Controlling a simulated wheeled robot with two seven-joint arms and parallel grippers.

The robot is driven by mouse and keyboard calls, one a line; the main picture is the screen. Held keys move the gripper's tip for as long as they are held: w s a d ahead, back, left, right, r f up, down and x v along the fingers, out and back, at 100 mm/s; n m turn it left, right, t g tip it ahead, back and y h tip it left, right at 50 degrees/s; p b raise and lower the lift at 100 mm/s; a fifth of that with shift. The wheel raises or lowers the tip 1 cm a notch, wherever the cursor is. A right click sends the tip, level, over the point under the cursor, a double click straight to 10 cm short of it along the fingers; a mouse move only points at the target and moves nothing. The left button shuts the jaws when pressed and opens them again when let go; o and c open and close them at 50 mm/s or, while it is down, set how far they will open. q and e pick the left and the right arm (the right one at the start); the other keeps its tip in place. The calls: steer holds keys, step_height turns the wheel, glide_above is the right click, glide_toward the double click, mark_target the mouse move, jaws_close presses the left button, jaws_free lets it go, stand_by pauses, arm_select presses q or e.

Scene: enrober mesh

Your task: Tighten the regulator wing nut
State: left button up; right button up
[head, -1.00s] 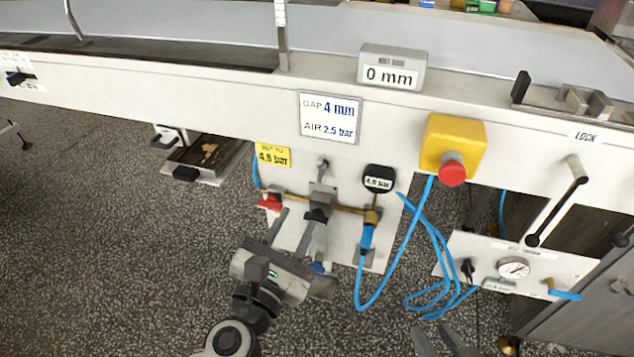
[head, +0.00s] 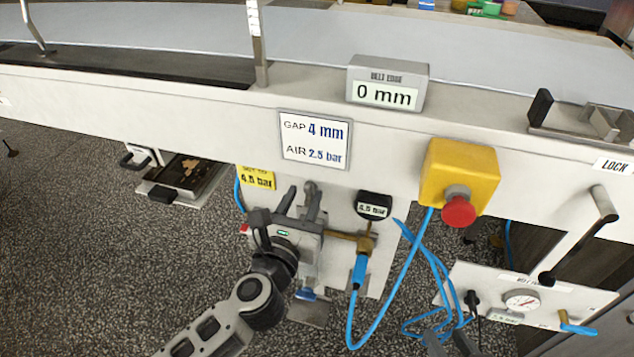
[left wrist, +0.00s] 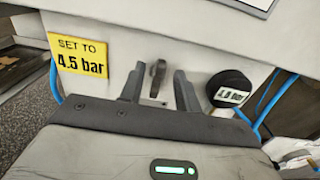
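The regulator wing nut (left wrist: 158,77) is a small grey upright piece against the white panel in the left wrist view. In the head view it is mostly hidden by my gripper. My left gripper (left wrist: 157,92) is open, with one finger on each side of the wing nut; I cannot tell whether either touches it. In the head view the left gripper (head: 300,198) covers most of the regulator body.
A blue hose (head: 385,300) loops down right of the regulator. A yellow box with a red button (head: 458,210) sits above right. A lever (head: 580,240) and a lower panel with a dial gauge (head: 522,301) are at the right.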

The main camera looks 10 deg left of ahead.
arm_select(q)
steer(key=shift+w, duration=0.85)
arm_select(e)
steer(key=shift+w+d+f, duration=0.1)
steer(key=shift+w, duration=0.45)
arm_select(q)
steer(key=shift+c, duration=0.3)
arm_select(e)
steer(key=shift+s+f, duration=0.1)
arm_select(q)
jaws_close()
arm_select(e)
steer(key=shift+s+f, duration=0.1)
steer(key=shift+s, duration=0.05)
